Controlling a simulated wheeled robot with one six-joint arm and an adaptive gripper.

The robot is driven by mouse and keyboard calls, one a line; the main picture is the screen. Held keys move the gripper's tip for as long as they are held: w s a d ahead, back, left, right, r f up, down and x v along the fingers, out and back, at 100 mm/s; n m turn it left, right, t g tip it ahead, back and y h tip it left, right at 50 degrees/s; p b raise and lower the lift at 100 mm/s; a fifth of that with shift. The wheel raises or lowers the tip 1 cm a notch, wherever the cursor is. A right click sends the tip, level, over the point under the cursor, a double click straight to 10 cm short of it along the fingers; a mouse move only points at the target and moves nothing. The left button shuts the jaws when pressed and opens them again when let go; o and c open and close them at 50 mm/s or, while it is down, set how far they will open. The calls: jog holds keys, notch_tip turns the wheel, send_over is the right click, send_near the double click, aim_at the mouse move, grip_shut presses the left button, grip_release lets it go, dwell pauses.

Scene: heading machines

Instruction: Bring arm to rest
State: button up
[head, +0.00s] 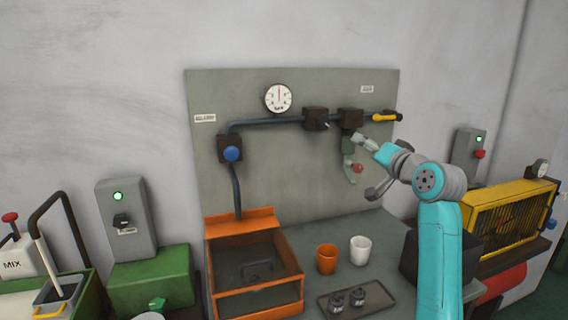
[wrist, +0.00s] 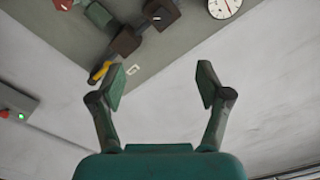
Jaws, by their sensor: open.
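My gripper (wrist: 162,82) is open in the wrist view, with its two fingers wide apart and nothing between them. In the head view my gripper (head: 367,145) is raised in front of the right part of the grey panel, at the end of my bent teal and grey arm. It appears close to the pipe outlet (head: 351,175) with a red knob, but I cannot tell the gap. The yellow handle (head: 385,117) on the pipe is above and right of it. In the wrist view the yellow handle (wrist: 100,72) shows beyond the left finger.
A gauge (head: 278,98) and a blue knob (head: 232,154) are on the panel. Below stand an orange bin (head: 290,290), an orange cup (head: 326,259), a white cup (head: 360,250) and a dark tray (head: 384,306). A yellow cage (head: 510,212) stands right of my arm.

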jog(key=s+f+m+h, duration=0.1)
jog(key=s+f, duration=0.2)
jog(key=f, duration=0.9)
jog(key=s+f+h, duration=0.2)
jog(key=s+f, duration=0.2)
jog(key=f, duration=0.9)
jog(key=s+a+f+h, duration=0.2)
jog(key=s+f, duration=1.5)
jog(key=f, duration=0.1)
jog(key=s+f+n+g, duration=0.1)
jog(key=s+f, duration=0.2)
jog(key=s, duration=0.9)
jog(key=s+f+n+g, duration=0.1)
jog(key=s+f, duration=0.2)
jog(key=s, duration=0.9)
jog(key=s+r+n, duration=0.1)
jog(key=s+r, duration=0.2)
jog(key=s, duration=0.7)
jog(key=s+a+r+n, duration=0.1)
jog(key=s+r+n, duration=0.1)
jog(key=s, duration=0.8)
jog(key=shift+r+h, duration=0.3)
jog(key=shift+r, duration=0.6)
